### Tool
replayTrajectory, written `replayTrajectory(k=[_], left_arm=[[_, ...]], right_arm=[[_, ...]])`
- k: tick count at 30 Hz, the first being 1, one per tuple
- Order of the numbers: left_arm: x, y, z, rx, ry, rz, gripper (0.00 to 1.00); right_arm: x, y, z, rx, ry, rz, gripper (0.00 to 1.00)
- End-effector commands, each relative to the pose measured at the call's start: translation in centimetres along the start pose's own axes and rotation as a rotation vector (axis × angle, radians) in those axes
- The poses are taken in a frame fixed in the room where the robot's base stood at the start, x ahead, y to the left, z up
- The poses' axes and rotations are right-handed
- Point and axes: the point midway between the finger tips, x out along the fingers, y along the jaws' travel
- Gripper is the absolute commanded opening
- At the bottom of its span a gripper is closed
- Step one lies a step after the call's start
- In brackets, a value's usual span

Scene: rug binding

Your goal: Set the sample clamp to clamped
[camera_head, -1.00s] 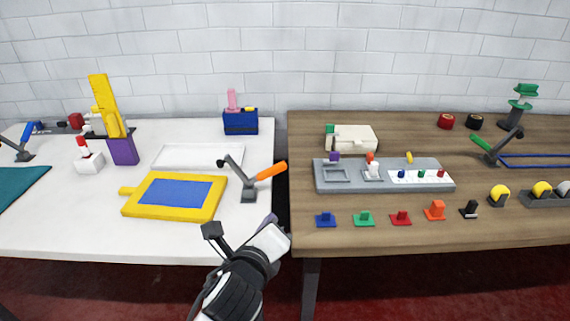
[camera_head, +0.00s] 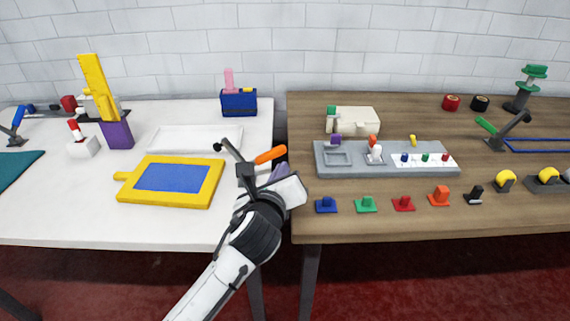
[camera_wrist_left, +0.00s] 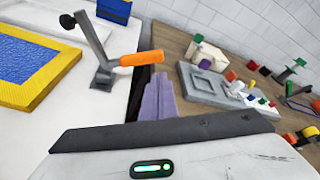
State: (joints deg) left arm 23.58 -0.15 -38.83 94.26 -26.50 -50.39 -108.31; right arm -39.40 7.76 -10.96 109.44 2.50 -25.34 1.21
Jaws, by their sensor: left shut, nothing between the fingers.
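A dark grey toggle clamp (camera_head: 231,151) with an orange handle (camera_head: 270,155) stands at the right edge of the white table. Its black-tipped arm is raised and tilts up to the left; the handle sticks out to the right. I take it as the sample clamp, though no label shows. In the left wrist view the clamp's base (camera_wrist_left: 104,79) and orange handle (camera_wrist_left: 141,59) are clear. My left gripper (camera_head: 281,171) is shut and empty, just in front of and below the handle's end. Its purple fingers (camera_wrist_left: 158,95) appear apart from the handle. My right gripper is out of view.
A yellow-framed blue board (camera_head: 172,178) lies left of the clamp, with a white tray (camera_head: 195,139) behind it. Right of a narrow gap, the wooden table holds a grey fixture board (camera_head: 330,172) and several coloured blocks. Other clamps have a blue handle (camera_head: 18,118) and a green handle (camera_head: 486,125).

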Motion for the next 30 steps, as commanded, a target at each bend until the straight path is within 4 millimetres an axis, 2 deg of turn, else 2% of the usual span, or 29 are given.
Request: replayTrajectory(k=[3, 10, 25, 30], left_arm=[[2.1, 0.0, 0.0, -0.001, 0.000, 0.001, 0.00], [4.5, 0.0, -0.1, -0.001, 0.000, 0.000, 0.00], [5.1, 0.0, 0.0, -0.002, 0.000, -0.001, 0.00], [5.5, 0.3, 0.7, -0.025, -0.003, -0.003, 0.00]], right_arm=[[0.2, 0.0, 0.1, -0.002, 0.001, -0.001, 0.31], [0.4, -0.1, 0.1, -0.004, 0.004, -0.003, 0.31], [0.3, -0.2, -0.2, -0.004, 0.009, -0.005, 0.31], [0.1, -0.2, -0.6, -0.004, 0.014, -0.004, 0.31]])
